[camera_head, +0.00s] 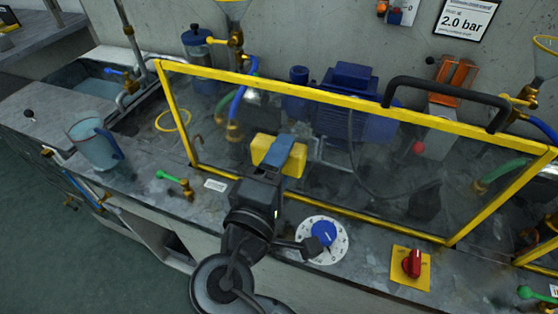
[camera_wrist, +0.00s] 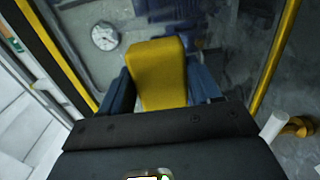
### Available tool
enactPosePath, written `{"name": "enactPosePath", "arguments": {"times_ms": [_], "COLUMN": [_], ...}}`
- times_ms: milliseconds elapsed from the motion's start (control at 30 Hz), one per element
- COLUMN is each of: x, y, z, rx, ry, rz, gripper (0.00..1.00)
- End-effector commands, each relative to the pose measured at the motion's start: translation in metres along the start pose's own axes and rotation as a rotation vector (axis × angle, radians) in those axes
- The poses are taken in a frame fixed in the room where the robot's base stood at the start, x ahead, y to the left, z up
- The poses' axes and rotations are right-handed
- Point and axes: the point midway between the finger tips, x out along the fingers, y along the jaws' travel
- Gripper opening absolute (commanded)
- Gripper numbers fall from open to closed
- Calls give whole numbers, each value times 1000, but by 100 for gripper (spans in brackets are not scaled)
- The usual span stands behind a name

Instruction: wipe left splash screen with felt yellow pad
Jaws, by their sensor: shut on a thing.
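The left splash screen is a clear pane in a yellow frame (camera_head: 350,101), standing upright along the counter with a black handle (camera_head: 445,95) on its top bar. Dark smudges show across its right part in the head view. My gripper (camera_head: 279,156) is shut on the yellow felt pad (camera_head: 264,149), at the lower left of the pane. In the wrist view the pad (camera_wrist: 157,70) sits between the blue fingers of my gripper (camera_wrist: 160,88), with the pane beyond it. I cannot tell whether the pad touches the pane.
A blue pump (camera_head: 350,100) stands behind the screen. A blue dial (camera_head: 323,234) and a red switch (camera_head: 412,263) are on the counter in front. A jug (camera_head: 93,140) and green-handled valve (camera_head: 172,179) stand at left. Another yellow frame (camera_head: 540,254) begins at far right.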

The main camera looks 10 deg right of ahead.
Motion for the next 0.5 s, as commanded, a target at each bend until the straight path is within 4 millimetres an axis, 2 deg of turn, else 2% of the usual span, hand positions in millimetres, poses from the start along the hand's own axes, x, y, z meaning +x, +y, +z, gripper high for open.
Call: {"name": "enactPosePath", "arguments": {"times_ms": [300, 500], "x": [-1, -2], "y": [0, 0], "z": [26, 35], "rx": [-1, 0], "ry": [-3, -1], "rz": [-2, 0], "gripper": [38, 38]}}
